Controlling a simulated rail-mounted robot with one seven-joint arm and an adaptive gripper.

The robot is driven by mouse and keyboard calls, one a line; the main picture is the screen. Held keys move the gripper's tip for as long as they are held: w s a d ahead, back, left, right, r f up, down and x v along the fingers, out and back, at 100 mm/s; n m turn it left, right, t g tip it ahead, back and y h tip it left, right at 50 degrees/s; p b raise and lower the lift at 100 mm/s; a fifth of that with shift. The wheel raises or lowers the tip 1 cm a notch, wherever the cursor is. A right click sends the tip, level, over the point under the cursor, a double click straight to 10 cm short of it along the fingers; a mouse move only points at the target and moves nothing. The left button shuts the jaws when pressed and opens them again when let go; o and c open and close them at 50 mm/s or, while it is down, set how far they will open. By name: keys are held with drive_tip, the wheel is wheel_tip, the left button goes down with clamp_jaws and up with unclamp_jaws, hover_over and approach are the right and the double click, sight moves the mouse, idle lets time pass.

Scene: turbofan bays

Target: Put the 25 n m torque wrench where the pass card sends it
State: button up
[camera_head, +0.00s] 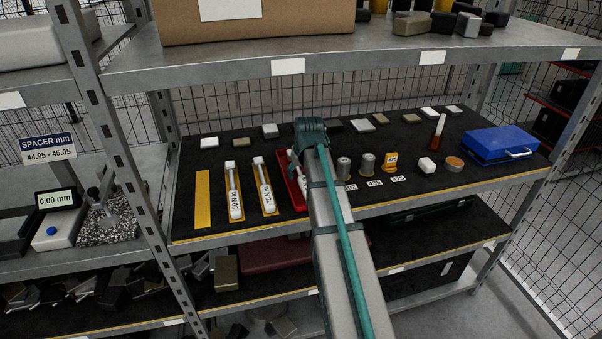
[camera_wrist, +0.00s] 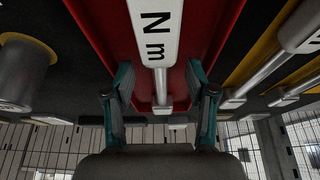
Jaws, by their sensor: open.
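A white-handled torque wrench (camera_wrist: 155,30) lies in a red tray (camera_wrist: 105,30) in the wrist view. Its label shows "N m"; the number is out of frame. My gripper (camera_wrist: 160,95) is open, with one finger on each side of the wrench's metal shaft. In the head view the red tray (camera_head: 299,200) is partly hidden by my arm. To its left lie a wrench marked 75 N m (camera_head: 265,188) and one marked 50 N m (camera_head: 235,192), on yellow strips. A bare yellow strip (camera_head: 203,200) is farther left. I cannot make out a pass card.
Small blocks line the back of the black shelf mat. The upper shelf (camera_head: 350,50) overhangs; a metal upright (camera_head: 110,130) stands left.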

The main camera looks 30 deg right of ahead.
drive_tip(key=b+v, duration=0.2)
drive_tip(key=v, duration=0.9)
drive_tip(key=shift+r, duration=0.3)
drive_tip(key=shift+s+a, duration=0.1)
drive_tip(key=shift+s, duration=0.05)
